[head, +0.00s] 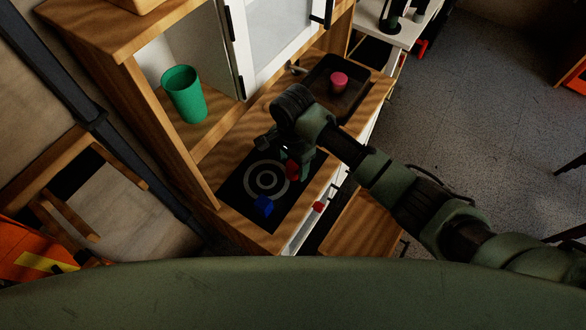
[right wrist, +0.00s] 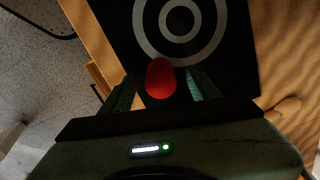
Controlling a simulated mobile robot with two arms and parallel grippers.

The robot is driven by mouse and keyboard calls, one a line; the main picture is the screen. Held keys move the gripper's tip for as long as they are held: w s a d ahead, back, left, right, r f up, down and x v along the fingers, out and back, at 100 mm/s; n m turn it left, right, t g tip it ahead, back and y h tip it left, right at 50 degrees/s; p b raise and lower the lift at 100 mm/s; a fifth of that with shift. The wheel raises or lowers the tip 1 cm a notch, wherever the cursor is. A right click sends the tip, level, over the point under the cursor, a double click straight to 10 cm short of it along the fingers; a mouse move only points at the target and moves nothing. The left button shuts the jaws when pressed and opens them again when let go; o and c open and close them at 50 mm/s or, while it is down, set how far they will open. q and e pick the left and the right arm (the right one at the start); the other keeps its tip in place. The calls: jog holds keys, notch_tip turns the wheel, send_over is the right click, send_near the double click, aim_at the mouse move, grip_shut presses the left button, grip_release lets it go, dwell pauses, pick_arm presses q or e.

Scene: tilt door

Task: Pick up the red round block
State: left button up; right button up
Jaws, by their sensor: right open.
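The red round block (head: 292,168) rests on a black mat (head: 235,190) with pale rings, on the wooden counter. In the right wrist view the red round block (right wrist: 160,78) sits at the edge of the outer ring. My right gripper (right wrist: 162,80) is open, with one finger on either side of the block in that view. Whether the fingers touch it I cannot tell. In the head view my right gripper (head: 283,156) is over the mat and partly hides the block. My left gripper is not in view.
A blue block (head: 264,206) lies on the mat. A small red piece (head: 319,206) shows at the counter's front. A dark tray (head: 358,90) with a pink cup (head: 339,80) stands farther back. A green cup (head: 184,94) stands in the cabinet, beside its framed door (head: 275,40).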

aim_at(293, 164)
notch_tip(293, 164, down, 3)
jog(key=shift+f, duration=0.2)
jog(key=shift+c, duration=0.3)
grip_shut()
jog(key=shift+r, duration=0.1)
